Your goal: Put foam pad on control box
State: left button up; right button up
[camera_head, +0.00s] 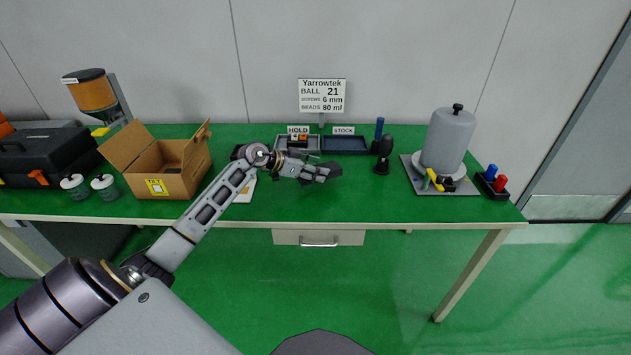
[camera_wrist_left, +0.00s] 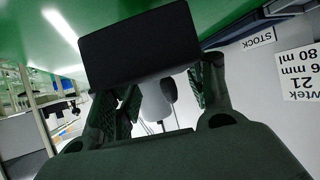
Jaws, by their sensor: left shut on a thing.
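My left gripper (camera_head: 324,172) is above the green table, in front of the stock tray. In the left wrist view its two fingers are shut on a flat, black, rectangular foam pad (camera_wrist_left: 140,45). The pad spans across the fingertips and hides part of what lies beyond. In the head view the pad is hard to tell apart from the dark fingers. My right gripper is not in view.
The hold tray (camera_head: 312,146) and stock tray (camera_head: 346,153) stand at the back. An open cardboard box (camera_head: 176,186) and black toolbox (camera_head: 50,165) are at left. A grey cylinder (camera_head: 448,140) stands on the baseplate (camera_head: 417,181). The table front is clear right of centre.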

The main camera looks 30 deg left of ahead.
pick_arm(q)
jog(key=shift+f, duration=0.2)
jog(key=shift+f, duration=0.3)
jog(key=shift+f+b, duration=0.5)
jog(key=shift+f, duration=1.15)
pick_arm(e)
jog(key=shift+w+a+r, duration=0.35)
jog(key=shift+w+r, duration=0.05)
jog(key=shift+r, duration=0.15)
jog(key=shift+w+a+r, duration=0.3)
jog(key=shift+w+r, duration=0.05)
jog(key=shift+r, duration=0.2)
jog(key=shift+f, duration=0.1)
pick_arm(q)
jog(key=shift+f, duration=0.1)
jog(key=o, duration=0.9)
jog(key=shift+o, duration=0.3)
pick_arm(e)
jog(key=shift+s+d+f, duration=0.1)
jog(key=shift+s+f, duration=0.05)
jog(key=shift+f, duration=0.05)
